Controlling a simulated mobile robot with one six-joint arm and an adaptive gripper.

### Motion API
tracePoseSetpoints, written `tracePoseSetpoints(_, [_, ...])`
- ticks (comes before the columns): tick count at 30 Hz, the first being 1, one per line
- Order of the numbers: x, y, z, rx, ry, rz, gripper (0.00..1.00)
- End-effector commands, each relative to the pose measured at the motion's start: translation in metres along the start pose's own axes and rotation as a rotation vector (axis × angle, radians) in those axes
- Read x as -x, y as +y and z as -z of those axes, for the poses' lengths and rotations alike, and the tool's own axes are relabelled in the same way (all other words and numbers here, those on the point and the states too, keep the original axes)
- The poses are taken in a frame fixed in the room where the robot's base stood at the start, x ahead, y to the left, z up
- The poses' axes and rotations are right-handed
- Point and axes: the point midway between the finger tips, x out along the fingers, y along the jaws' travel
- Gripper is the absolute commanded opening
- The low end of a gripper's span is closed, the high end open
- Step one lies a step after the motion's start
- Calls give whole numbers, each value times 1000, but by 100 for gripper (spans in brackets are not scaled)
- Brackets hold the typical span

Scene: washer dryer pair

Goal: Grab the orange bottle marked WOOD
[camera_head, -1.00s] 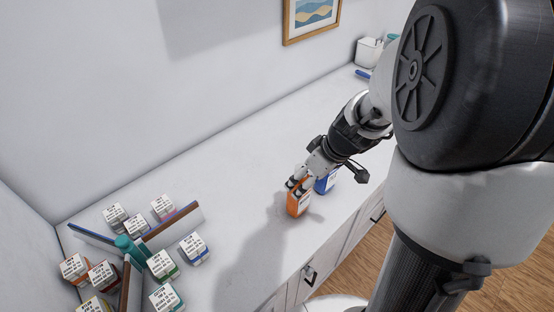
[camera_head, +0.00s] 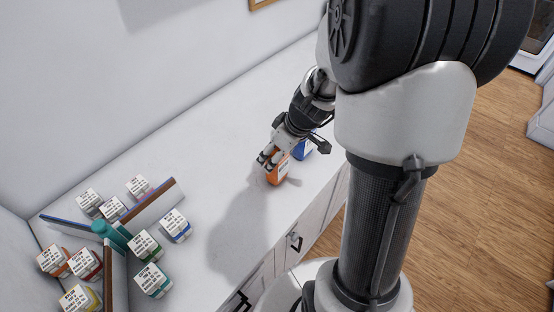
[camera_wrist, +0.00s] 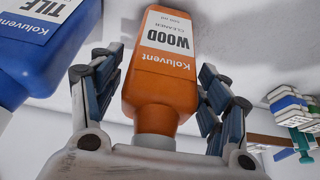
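The orange bottle marked WOOD (camera_head: 278,174) stands on the white counter. In the wrist view, the orange bottle (camera_wrist: 165,70) shows its label upside down, with its neck towards my gripper. My gripper (camera_head: 268,160) is at the bottle's upper part. In the wrist view, the fingers of my gripper (camera_wrist: 160,85) are spread on both sides of the bottle. A narrow gap shows on the left side; on the right the finger is very close, and I cannot tell if it touches.
A blue bottle marked TILE (camera_wrist: 40,45) stands close beside the orange one, also in the head view (camera_head: 304,148). Several small labelled boxes (camera_head: 152,280) stand around a teal-centred divider (camera_head: 112,235) at the left. The counter (camera_head: 200,115) behind the bottles is clear.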

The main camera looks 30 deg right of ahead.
Motion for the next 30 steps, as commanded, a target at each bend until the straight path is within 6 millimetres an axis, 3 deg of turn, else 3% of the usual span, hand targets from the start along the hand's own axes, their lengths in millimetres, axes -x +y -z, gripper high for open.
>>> tracePoseSetpoints(24, [0,0,0,0,0,0,11])
tracePoseSetpoints(30, [1,0,0,0,1,-2,11])
